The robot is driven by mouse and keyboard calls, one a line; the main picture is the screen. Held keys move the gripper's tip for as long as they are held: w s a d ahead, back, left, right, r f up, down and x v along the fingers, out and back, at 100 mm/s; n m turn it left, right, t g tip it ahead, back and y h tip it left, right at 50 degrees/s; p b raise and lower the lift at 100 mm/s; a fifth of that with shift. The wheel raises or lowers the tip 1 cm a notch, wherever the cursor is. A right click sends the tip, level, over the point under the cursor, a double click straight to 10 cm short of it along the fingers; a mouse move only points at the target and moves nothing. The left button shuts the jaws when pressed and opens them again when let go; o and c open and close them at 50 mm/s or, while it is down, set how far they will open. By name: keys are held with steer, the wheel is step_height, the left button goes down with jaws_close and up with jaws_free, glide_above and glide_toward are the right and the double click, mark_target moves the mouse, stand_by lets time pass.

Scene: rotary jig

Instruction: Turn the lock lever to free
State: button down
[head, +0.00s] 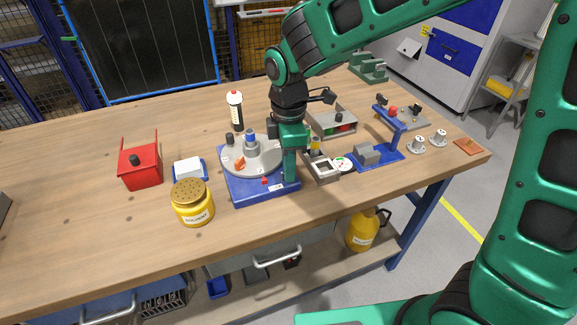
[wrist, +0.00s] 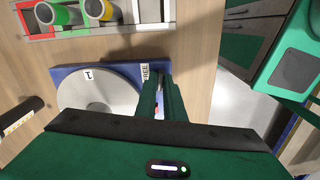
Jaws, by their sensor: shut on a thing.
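The rotary jig has a blue base (head: 245,188) with a grey round turntable (head: 262,164) on it. In the wrist view the turntable (wrist: 98,92) bears a label "1", and a white "FREE" label (wrist: 145,72) sits on the base beside my fingers. My gripper (head: 290,179) points down at the front right part of the base. In the wrist view my gripper (wrist: 160,100) has its fingers close together, shut on the lock lever, which they almost wholly hide. The lever's exact angle cannot be told. A small red part (head: 265,181) shows on the base left of my fingers.
A yellow solvent jar (head: 193,205) is left of the jig. A grey tray (head: 335,124) lies behind. The table's front left is clear.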

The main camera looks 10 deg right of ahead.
steer(key=m, duration=0.4)
steer(key=shift+w+m, duration=0.15)
steer(key=shift+m, duration=0.15)
steer(key=m, duration=0.3)
steer(key=shift+r+m, duration=0.1)
steer(key=shift+m, duration=0.3)
steer(key=m, duration=0.3)
steer(key=shift+w, duration=0.1)
steer(key=shift+m, duration=2.1)
steer(key=c, duration=1.9)
jaws_free()
steer(key=shift+o, duration=0.2)
